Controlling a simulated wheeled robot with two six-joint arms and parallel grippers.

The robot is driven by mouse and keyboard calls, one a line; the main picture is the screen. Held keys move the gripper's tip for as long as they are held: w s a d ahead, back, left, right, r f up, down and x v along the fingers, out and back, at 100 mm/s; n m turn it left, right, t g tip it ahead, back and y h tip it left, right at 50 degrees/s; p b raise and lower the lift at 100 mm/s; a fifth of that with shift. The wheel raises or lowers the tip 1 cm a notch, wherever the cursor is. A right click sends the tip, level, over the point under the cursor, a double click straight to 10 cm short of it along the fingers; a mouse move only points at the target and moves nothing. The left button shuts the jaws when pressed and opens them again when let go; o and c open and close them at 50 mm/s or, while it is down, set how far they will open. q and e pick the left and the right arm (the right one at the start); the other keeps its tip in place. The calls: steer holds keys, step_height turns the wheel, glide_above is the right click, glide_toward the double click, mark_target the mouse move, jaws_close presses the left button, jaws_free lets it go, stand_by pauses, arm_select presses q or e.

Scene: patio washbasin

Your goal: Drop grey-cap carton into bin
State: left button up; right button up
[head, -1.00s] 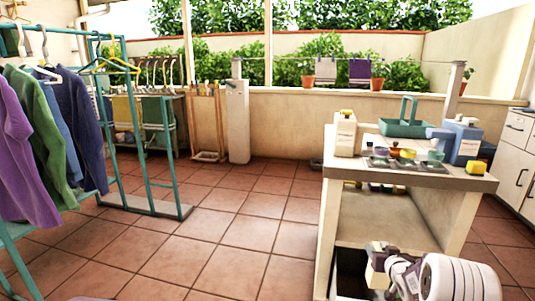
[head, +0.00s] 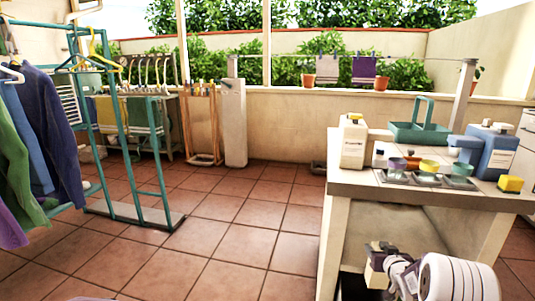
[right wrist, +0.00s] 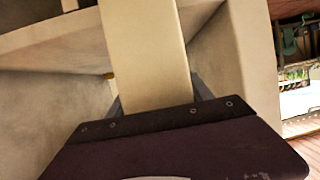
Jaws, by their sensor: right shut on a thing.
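My right gripper (head: 381,256) is low at the right in the head view, in front of the washbasin counter. It is shut on a cream carton (head: 375,276), held by the counter's lower front. In the right wrist view the carton (right wrist: 145,50) is a long plain cream block between my two fingers (right wrist: 158,98). Its grey cap cannot be made out in either view. A dark space (head: 350,287) shows below the counter beside the carton; I cannot tell whether it is the bin. My left gripper is not in view.
The counter (head: 345,182) bears a cream bottle (head: 353,147), a green caddy (head: 420,132), a blue jug (head: 487,153), small cups and a yellow sponge (head: 510,184). A teal clothes rack (head: 118,150) stands left. The tiled floor between is clear.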

mark_target(385, 274)
steer(key=shift+f+b, duration=2.9)
steer(key=shift+f, duration=0.15)
steer(key=shift+r, duration=0.15)
steer(key=o, duration=1.4)
steer(key=p+v, duration=0.5)
steer(key=v, duration=0.4)
steer(key=shift+s, duration=0.1)
steer(key=shift+a, duration=0.1)
